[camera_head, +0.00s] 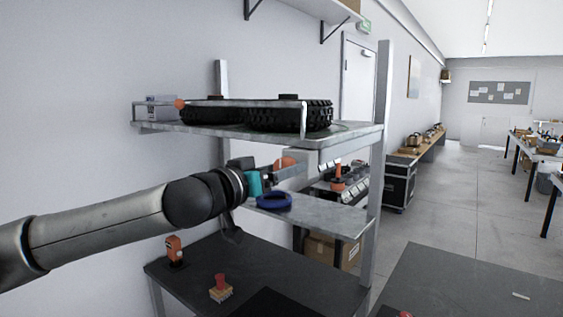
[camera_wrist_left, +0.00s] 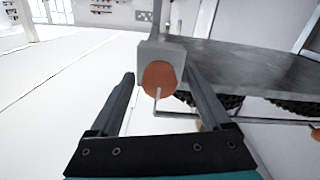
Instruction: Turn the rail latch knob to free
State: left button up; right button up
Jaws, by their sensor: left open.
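The rail latch knob (camera_head: 284,162) is a round orange-brown disc at the front edge of the upper shelf. It sits against a pale grey block (camera_head: 302,158). In the left wrist view the knob (camera_wrist_left: 160,78) faces the camera, with the block (camera_wrist_left: 152,48) behind it and a thin light bar at its lower edge. My left gripper (camera_head: 288,169) is open. In the left wrist view its fingers (camera_wrist_left: 160,76) lie on either side of the knob, with gaps showing. Whether the fingertips reach the knob's depth I cannot tell. My right gripper is out of view.
An upright post (camera_head: 377,150) stands to the right.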

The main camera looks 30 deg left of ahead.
pick_arm(q)
jog(key=shift+w, duration=0.15)
jog(key=shift+c, duration=0.2)
grip_shut()
dwell(0.5)
